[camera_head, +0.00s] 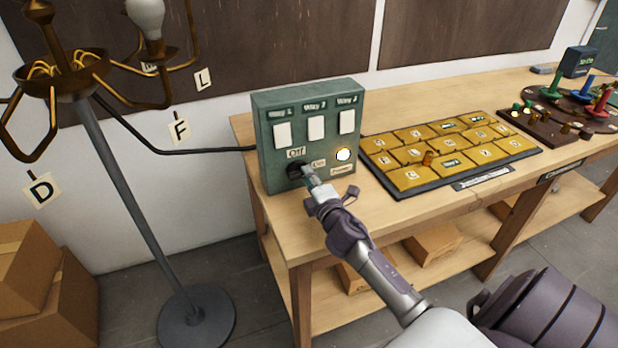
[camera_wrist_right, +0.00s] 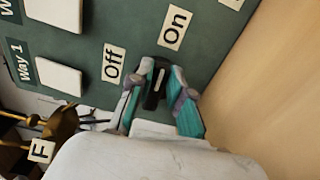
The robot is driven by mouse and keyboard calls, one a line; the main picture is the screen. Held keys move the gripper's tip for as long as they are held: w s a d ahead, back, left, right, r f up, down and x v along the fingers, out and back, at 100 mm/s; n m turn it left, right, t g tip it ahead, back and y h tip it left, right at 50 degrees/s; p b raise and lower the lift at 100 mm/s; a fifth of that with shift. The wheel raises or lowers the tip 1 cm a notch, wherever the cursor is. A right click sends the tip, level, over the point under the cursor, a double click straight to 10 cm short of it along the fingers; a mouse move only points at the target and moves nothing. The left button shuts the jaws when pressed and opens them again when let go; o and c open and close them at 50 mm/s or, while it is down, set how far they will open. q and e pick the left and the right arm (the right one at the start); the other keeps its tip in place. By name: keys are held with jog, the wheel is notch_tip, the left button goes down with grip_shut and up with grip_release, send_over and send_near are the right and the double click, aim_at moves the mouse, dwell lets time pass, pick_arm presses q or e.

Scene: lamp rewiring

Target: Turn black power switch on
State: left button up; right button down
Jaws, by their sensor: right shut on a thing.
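A green box (camera_head: 259,131) stands on the wooden workbench, with three white rocker plates on its front. Below them is a black rotary power switch (camera_head: 294,171) between an "Off" label (camera_head: 296,152) and an "On" label (camera_head: 319,162). In the right wrist view the black switch (camera_wrist_right: 154,84) has a pale mark pointing up, towards the side of the "On" label (camera_wrist_right: 174,27). My right gripper (camera_head: 307,172) is shut on the switch; its teal fingers (camera_wrist_right: 155,102) flank it. A round lamp (camera_head: 343,155) above the "Power" label glows bright. My left gripper is not in view.
A tray of yellow tiles (camera_head: 410,180) lies right of the box. Coloured parts on dark boards (camera_head: 545,128) sit farther right. A standing lamp (camera_head: 128,175) with a bulb is at left, joined to the box by a black cable (camera_head: 190,151). Cardboard boxes (camera_head: 25,270) are lower left.

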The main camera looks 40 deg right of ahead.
jog(key=shift+f+m, duration=0.1)
jog(key=shift+m, duration=0.3)
jog(key=c, duration=1.1)
grip_release()
jog(key=v, duration=1.2)
jog(key=shift+s, duration=0.1)
jog(key=shift+f, duration=0.1)
